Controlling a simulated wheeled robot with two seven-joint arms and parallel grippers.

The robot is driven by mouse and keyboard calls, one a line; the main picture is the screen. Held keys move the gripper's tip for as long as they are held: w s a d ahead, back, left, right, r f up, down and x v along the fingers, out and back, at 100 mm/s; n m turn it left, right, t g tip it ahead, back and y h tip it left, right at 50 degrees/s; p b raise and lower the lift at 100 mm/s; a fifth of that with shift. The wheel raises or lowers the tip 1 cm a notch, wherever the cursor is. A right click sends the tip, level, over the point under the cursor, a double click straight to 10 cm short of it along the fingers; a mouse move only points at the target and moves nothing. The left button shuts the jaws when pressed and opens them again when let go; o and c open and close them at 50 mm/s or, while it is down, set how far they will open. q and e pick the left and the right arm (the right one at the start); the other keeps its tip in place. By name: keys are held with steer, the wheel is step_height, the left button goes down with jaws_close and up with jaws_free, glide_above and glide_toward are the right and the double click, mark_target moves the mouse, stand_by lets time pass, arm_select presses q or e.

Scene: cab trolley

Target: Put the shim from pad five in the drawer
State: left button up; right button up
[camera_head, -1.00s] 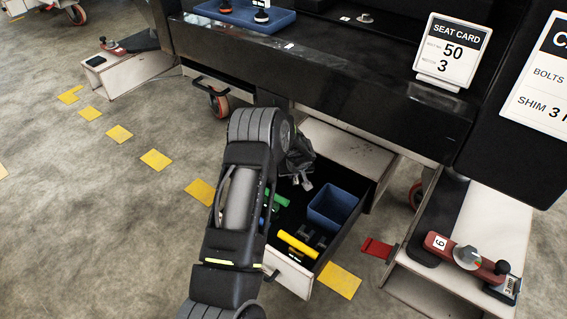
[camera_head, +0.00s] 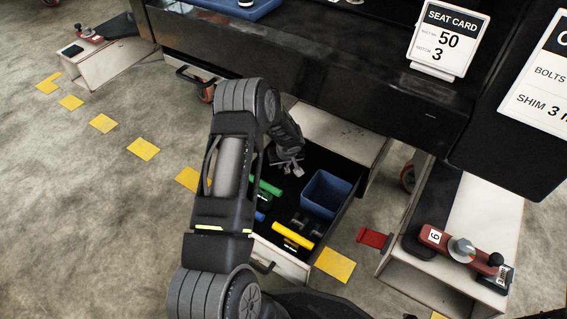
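The open drawer (camera_head: 346,212) sticks out from under the black trolley. It holds a blue bin (camera_head: 326,194), a yellow piece (camera_head: 292,236), a green piece (camera_head: 268,187), a small blue piece and small dark parts. My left gripper (camera_head: 287,168) is above the back left part of the drawer. Its pale fingers look spread, with nothing visible between them. My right gripper is not in view. Yellow squares (camera_head: 143,149) lie in a row on the floor, without readable numbers. I cannot tell which is pad five, and no shim can be made out for certain.
A red piece (camera_head: 373,238) is beside the right white stand (camera_head: 486,218), which carries a red tool marked 6 (camera_head: 448,243). Another white stand (camera_head: 110,66) is at the upper left. The seat card (camera_head: 447,42) stands on the trolley (camera_head: 330,85).

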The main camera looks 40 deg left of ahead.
mark_target(286, 176)
arm_select(q)
steer(key=shift+o, duration=1.3)
steer(key=shift+r, duration=0.1)
steer(key=shift+r+p, duration=0.2)
steer(key=shift+p, duration=0.15)
steer(key=p+v, duration=0.2)
steer(key=v, duration=0.5)
steer(key=shift+d+r, duration=0.15)
steer(key=shift+d, duration=0.05)
